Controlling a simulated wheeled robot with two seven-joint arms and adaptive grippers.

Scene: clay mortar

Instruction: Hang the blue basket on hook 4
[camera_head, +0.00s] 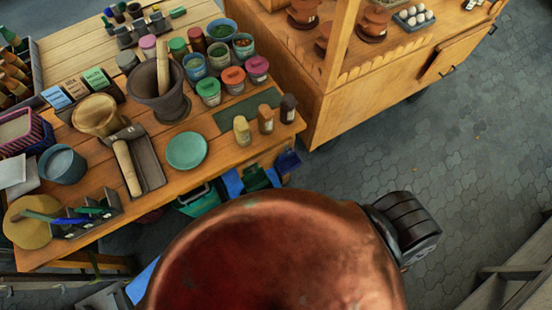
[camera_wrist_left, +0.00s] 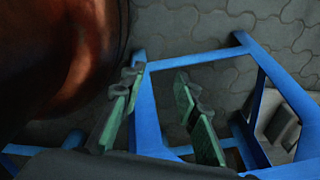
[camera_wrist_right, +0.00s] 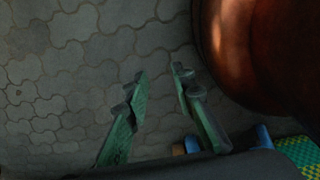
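A small dark blue item (camera_head: 288,160), possibly the blue basket, shows at the front right edge of the work table; its shape is too small to be sure. A dark green item (camera_head: 256,178) and a brighter blue one (camera_head: 232,184) are beside it, low along the same edge. No numbered hook can be made out. My left gripper (camera_wrist_left: 158,88) is open and empty, with its green fingers apart above a blue frame. My right gripper (camera_wrist_right: 161,80) is open and empty above the paved floor. Neither gripper's fingers show in the head view.
The wooden work table (camera_head: 225,152) carries a mortar (camera_head: 158,105), several paint jars, a teal plate (camera_head: 187,151) and a purple basket (camera_head: 40,132). A wooden cart (camera_head: 350,110) stands behind at right. The blue frame (camera_wrist_left: 200,57) lies below my left gripper. Paved floor (camera_head: 430,160) is clear at right.

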